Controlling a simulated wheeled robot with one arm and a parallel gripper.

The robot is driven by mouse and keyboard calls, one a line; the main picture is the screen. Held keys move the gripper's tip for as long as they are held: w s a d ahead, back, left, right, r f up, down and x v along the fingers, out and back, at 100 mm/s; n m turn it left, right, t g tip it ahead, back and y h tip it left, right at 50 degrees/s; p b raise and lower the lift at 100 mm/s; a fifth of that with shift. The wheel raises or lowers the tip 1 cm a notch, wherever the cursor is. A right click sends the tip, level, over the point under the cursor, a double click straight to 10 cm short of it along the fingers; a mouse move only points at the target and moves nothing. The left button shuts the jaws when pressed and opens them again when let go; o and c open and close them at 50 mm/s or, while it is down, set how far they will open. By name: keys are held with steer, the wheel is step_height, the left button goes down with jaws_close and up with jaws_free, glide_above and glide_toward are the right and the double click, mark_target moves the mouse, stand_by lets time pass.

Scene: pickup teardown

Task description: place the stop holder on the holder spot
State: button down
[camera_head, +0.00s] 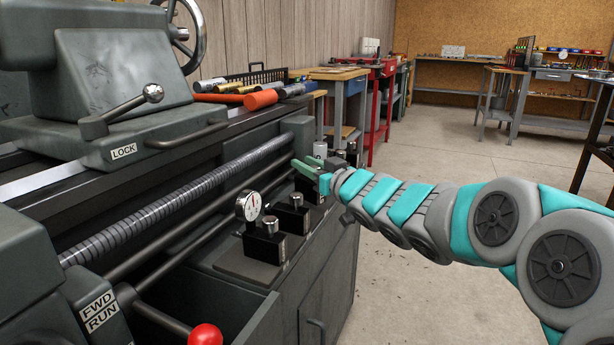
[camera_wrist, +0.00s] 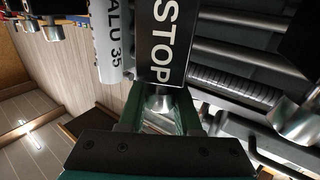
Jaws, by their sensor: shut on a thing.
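The stop holder (camera_wrist: 166,45) is a black block with a white STOP label, filling the upper middle of the wrist view. My gripper (camera_wrist: 158,118) has its green fingers closed around the silver knob (camera_wrist: 158,101) of this holder. In the head view my gripper (camera_head: 308,170) is at the far end of the lathe's ledge, and its fingers point left. A black block shows just below the fingers there; I cannot tell whether it is the held one. I cannot make out a marked holder spot in either view.
A holder with a dial gauge (camera_head: 248,206) and another black holder (camera_head: 292,214) stand on the ledge (camera_head: 232,262). A grey cylinder marked ALU 35 (camera_wrist: 108,42) stands close to the held block. The lathe's long screw (camera_head: 170,205) runs behind the ledge. Open floor lies right.

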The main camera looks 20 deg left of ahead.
steer(key=shift+f, duration=1.1)
steer(key=shift+f, duration=0.1)
steer(key=c, duration=0.6)
jaws_free()
steer(key=shift+s+d, duration=0.15)
steer(key=shift+d, duration=0.05)
steer(key=v, duration=1.1)
steer(key=shift+s+d, duration=0.15)
steer(key=shift+d, duration=0.1)
